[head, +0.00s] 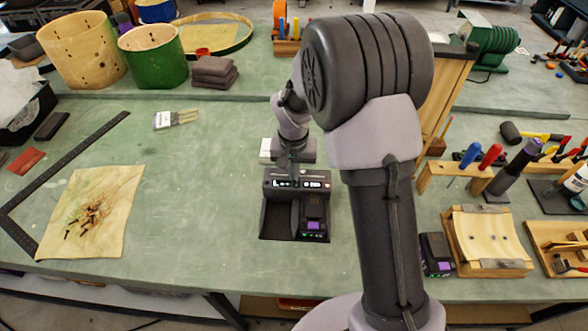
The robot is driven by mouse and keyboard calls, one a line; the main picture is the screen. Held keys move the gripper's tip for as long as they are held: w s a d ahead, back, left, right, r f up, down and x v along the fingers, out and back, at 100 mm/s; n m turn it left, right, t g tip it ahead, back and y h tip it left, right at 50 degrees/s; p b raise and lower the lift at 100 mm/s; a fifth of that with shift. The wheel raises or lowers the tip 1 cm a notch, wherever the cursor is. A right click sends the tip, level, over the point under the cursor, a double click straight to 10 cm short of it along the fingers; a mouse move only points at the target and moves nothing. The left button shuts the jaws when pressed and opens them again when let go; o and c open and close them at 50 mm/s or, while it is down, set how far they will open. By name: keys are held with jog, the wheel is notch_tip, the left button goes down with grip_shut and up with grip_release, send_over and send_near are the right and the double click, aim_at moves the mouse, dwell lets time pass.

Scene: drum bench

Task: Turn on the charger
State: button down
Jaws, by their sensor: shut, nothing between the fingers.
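The charger (268,221) is a black box near the front middle of the green bench in the head view. Its raised back panel (298,182) carries small white lit marks and a red one. A dark battery with a purple label (314,225) sits in its right part. My gripper (295,208) reaches down over the charger's middle, just left of the battery. Its fingers are dark and closed, with nothing between them. I cannot tell whether the fingertips touch the charger. The gripper hides part of the panel.
My arm covers the bench right of the charger. A second battery (437,255) stands beyond it, next to a wooden press block (487,240). A tool rack (457,177) is farther right. A tan cloth (112,187) and a black square (62,184) lie left. Bench between cloth and charger is clear.

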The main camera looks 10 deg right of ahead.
jog(key=shift+s, duration=0.2)
jog(key=shift+s+a+r, duration=0.15)
jog(key=shift+s+a, duration=0.1)
jog(key=shift+s, duration=0.35)
notch_tip(320, 180, up, 14)
jog(key=w+p, duration=0.2)
jog(key=p, duration=0.3)
jog(key=shift+d+p, duration=0.3)
jog(key=shift+p, duration=0.1)
